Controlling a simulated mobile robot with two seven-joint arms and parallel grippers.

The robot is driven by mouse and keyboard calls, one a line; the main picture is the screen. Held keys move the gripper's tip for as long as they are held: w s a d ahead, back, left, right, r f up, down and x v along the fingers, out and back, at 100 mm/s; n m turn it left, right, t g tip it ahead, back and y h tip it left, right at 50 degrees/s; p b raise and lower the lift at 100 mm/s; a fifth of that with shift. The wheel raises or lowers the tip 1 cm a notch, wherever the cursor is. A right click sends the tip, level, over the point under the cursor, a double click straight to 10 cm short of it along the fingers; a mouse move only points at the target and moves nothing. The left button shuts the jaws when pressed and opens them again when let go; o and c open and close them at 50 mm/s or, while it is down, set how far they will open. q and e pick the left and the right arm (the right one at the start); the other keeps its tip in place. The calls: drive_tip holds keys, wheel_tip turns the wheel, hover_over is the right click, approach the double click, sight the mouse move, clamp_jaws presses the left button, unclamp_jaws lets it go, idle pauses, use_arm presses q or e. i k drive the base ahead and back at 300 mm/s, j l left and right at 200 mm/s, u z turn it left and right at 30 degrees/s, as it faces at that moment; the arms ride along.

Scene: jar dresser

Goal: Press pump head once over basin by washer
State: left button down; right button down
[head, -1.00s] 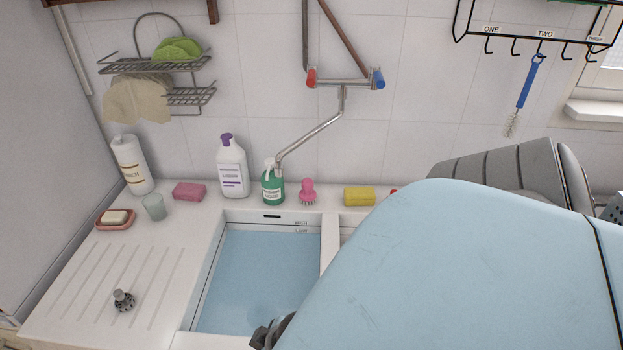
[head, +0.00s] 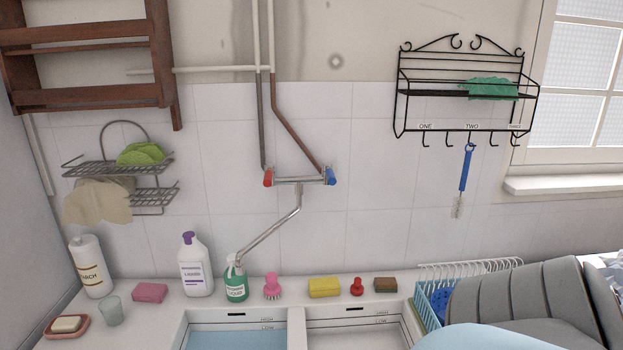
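A green bottle (head: 236,287) with a white pump top stands on the back ledge of the sink, behind the left basin (head: 235,339). The tap spout (head: 270,236) comes down right at the pump top and partly hides it. The left basin holds blue water, and only its back part shows. The right basin (head: 352,340) beside it looks empty. I cannot make out a washer in view. Neither of my grippers is in view. A light blue part of my arm shows at the bottom right.
Left of the green bottle are a white bottle with purple cap (head: 195,266), pink sponge (head: 149,293), glass (head: 111,311) and starch bottle (head: 91,268). Right of it are a pink brush (head: 272,287), yellow sponge (head: 324,287), red plug (head: 356,287) and blue dish rack (head: 431,302).

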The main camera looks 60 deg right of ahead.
sight(231, 258)
drive_tip(key=k+j+z, duration=0.1)
drive_tip(key=z, duration=0.25)
drive_tip(key=k+z, duration=0.1)
drive_tip(key=z, duration=0.25)
drive_tip(key=k+j+z, duration=0.1)
drive_tip(key=z, duration=0.25)
drive_tip(key=i, duration=0.45)
drive_tip(key=k, duration=0.5)
drive_tip(key=z, duration=0.05)
